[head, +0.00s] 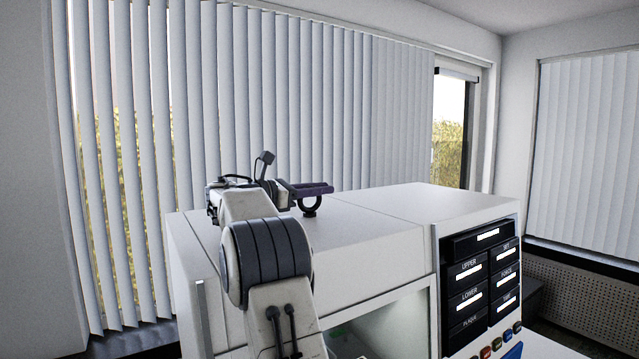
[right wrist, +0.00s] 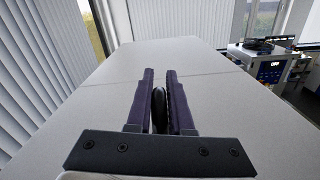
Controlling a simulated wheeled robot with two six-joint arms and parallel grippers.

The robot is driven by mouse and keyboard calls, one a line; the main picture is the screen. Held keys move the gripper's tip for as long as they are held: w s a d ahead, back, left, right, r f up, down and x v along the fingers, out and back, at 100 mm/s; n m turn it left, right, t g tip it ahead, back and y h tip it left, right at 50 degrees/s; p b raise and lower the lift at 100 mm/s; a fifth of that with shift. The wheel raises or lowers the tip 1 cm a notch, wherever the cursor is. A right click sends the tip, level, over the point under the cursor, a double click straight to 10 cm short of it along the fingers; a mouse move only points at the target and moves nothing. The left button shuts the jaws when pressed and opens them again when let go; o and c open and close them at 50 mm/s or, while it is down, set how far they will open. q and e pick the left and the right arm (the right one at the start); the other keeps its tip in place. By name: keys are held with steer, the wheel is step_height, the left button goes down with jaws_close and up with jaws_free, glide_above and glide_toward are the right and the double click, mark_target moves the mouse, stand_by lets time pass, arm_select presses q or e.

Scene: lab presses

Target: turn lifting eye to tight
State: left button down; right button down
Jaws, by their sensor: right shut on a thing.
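The lifting eye (head: 309,205) is a dark ring on a short stem, standing on the white top of the press cabinet in the head view. My right gripper (head: 318,188) reaches over the cabinet top and is shut on the lifting eye's ring. In the right wrist view the dark lifting eye (right wrist: 159,108) shows edge-on between the two purple-grey fingers of the right gripper (right wrist: 160,100). Its thread and seat are hidden. My left gripper is not in view.
The white cabinet top (head: 400,205) is otherwise clear. Dark labelled panels (head: 485,275) and coloured buttons (head: 497,343) are on its front right. Vertical blinds (head: 300,100) hang behind. Another instrument (right wrist: 268,65) stands at the right in the wrist view.

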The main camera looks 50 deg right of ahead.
steer(key=shift+r, duration=0.15)
steer(key=c, duration=0.8)
jaws_free()
steer(key=shift+c, duration=0.2)
steer(key=shift+w+a+f+b, duration=0.25)
steer(key=shift+a+b, duration=0.1)
steer(key=shift+a, duration=0.15)
steer(key=b+v, duration=0.2)
steer(key=v, duration=0.6)
steer(key=shift+a+r+b, duration=0.15)
steer(key=shift+a+b, duration=0.15)
steer(key=shift+b, duration=0.1)
steer(key=shift+w+a, duration=0.15)
steer(key=shift+a, duration=0.25)
steer(key=shift+d, duration=0.1)
